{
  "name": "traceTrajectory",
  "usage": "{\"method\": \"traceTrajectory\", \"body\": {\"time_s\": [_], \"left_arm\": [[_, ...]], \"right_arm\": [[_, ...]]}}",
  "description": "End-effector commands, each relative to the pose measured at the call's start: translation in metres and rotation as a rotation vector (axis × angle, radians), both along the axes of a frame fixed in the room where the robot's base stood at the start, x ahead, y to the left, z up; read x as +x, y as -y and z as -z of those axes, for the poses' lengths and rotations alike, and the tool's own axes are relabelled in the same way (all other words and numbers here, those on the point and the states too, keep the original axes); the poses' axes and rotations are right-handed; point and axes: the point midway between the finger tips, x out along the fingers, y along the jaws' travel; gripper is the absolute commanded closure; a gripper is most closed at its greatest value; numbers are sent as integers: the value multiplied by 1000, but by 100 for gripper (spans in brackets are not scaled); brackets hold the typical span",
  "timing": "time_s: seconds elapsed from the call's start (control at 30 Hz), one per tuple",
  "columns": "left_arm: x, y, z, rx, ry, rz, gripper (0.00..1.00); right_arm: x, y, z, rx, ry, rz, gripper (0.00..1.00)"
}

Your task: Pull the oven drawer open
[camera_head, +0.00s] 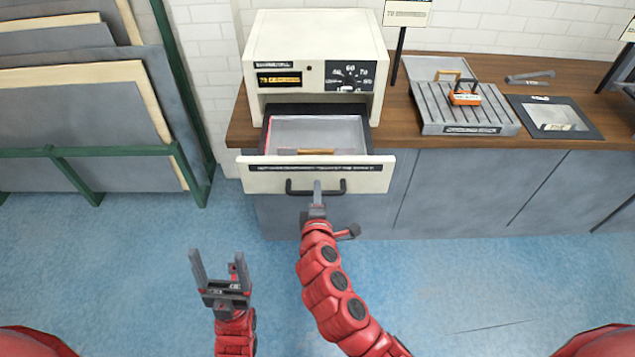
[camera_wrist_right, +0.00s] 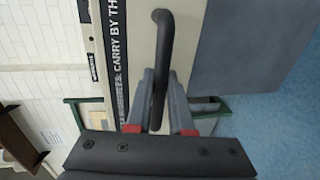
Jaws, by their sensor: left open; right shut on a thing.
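The white oven (camera_head: 314,60) stands on the wooden counter, with a dial and a small display on its front. Its drawer (camera_head: 370,181) is pulled out toward me, and the grey inside shows with a small wooden-coloured item (camera_head: 316,151) in it. The black drawer handle (camera_head: 335,188) is on the drawer's white front. My right gripper (camera_head: 317,187) is shut on the handle; in the right wrist view the handle (camera_wrist_right: 163,40) runs between its fingers (camera_wrist_right: 160,95). My left gripper (camera_head: 218,268) is open and empty above the blue floor, left of my right arm.
A ribbed grey rack (camera_head: 460,118) with an orange-handled item (camera_head: 464,97) sits on the counter (camera_head: 415,122) right of the oven. A dark-framed panel (camera_head: 555,117) lies further right. A green rack with large sheets (camera_head: 80,120) stands at the left. The floor (camera_head: 480,285) before the cabinets is clear.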

Motion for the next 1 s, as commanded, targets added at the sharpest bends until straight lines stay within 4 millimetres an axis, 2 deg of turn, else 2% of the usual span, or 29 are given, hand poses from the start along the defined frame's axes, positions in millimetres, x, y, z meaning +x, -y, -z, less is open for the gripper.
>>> {"method": "traceTrajectory", "body": {"time_s": [0.1, 0.3, 0.77, 0.8, 0.93, 1.0], "left_arm": [[0, 0, 6, 0, 0, 0, 25], [0, 0, 9, 0, 0, 0, 25], [0, 0, 10, 0, 0, 0, 25], [0, 0, 10, 0, 0, 0, 25], [0, 0, 10, 0, 0, 0, 25], [0, 0, 10, 0, 0, 0, 25]], "right_arm": [[-16, -1, 2, 0, -1, -3, 100], [-31, -1, 0, 1, 2, -3, 100], [-35, 0, 0, 0, 0, -1, 100], [-35, 0, 0, 0, 0, 0, 73], [-35, 0, 0, 0, 0, 0, 51], [-35, 0, 0, 0, 1, 0, 51]]}}
